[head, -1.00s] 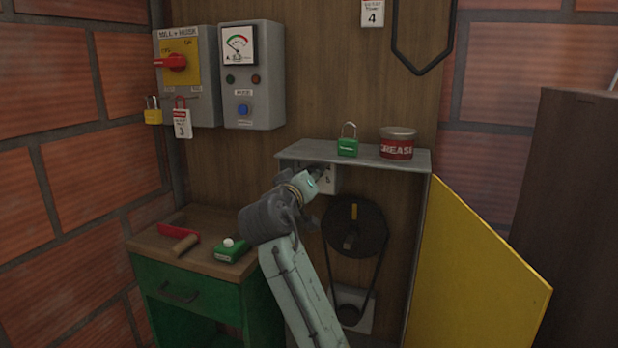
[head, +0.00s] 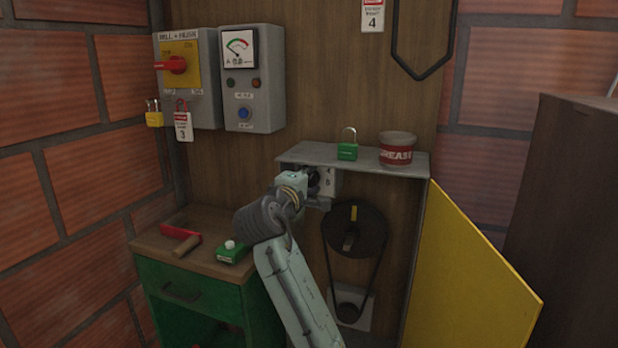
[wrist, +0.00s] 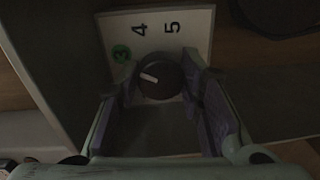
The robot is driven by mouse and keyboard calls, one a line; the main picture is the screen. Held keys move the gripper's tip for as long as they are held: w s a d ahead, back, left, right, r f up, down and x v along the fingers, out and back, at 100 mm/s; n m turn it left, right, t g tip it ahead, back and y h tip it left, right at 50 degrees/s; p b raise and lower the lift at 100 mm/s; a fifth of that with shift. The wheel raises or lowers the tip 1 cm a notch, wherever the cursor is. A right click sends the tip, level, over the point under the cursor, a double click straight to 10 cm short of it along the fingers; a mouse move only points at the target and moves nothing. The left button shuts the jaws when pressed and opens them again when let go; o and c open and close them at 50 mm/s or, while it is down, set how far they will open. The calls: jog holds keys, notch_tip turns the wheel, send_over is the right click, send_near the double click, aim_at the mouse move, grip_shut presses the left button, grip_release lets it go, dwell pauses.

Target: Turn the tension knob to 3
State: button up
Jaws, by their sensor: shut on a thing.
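The tension knob (wrist: 168,82) is a dark round knob with a white pointer mark, on a white dial plate (wrist: 187,40) printed 3, 4 and 5. The 3 (wrist: 121,54) sits in a green circle. The pointer mark faces left and slightly up, roughly toward the 3, perhaps a little below it. My gripper (wrist: 163,90) has a finger on each side of the knob and is shut on it. In the head view my gripper (head: 316,184) is at the plate under the shelf and hides most of the knob.
A grey shelf (head: 300,153) above my gripper holds a green padlock (head: 348,150) and a grease tin (head: 397,149). A black pulley with a belt (head: 353,232) is just below right. An open yellow door (head: 465,270) stands at right, a green cabinet (head: 200,300) at lower left.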

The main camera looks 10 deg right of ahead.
jog(key=shift+n, duration=0.6)
jog(key=shift+f, duration=0.1)
jog(key=o, duration=1.2)
jog(key=shift+c, duration=0.2)
